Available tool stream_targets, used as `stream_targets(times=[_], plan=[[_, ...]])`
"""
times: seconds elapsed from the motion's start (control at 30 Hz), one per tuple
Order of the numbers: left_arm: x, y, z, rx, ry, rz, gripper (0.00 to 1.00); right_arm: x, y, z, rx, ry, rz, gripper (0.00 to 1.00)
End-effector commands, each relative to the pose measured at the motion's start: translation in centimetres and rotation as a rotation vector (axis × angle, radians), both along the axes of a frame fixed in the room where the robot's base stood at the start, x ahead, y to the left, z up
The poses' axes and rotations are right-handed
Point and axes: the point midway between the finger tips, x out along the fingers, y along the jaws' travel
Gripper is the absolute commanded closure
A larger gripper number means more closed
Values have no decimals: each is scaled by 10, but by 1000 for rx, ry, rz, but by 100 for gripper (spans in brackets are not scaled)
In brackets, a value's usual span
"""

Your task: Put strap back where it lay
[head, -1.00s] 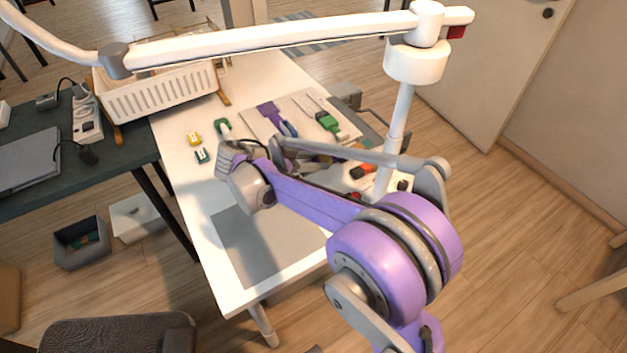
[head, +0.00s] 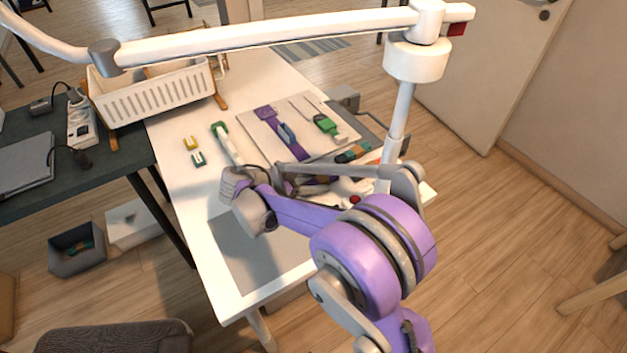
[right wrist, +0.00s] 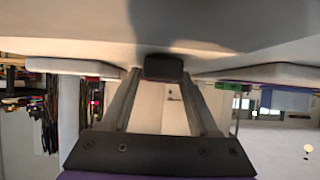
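A purple strap (head: 272,123) lies slantwise on a pale board on the white table in the head view, with a blue-grey loop beside its middle. A pale strip with a green end (head: 219,128) lies left of the board and runs toward my right gripper (head: 238,178). Which of these is the task's strap I cannot tell. My right gripper is low over the table, left of the board; its fingertips are hidden in the head view. In the right wrist view a dark block (right wrist: 163,67) shows between its grey fingers; whether it is gripped is unclear. My left gripper is out of view.
A white basket (head: 155,100) stands at the table's far left. Yellow (head: 190,143) and green clips (head: 198,159) lie left of the pale strip. A green-handled tool (head: 326,124) lies on the board. A white post and boom (head: 270,35) cross over the table. A grey mat (head: 245,255) lies at the near end.

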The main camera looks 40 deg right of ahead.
Motion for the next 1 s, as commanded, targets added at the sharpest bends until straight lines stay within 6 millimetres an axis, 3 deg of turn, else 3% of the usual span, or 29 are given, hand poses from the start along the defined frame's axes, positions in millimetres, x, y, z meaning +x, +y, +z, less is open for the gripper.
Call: stream_targets(times=[0.43, 0.8, 1.0], plan=[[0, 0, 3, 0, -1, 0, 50, 1, 6, 6, 0, 0, 2, 31], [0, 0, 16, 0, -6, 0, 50, 9, 72, 43, 1, 0, 4, 31], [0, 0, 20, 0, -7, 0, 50, 11, 97, 56, 1, 0, 2, 31]])
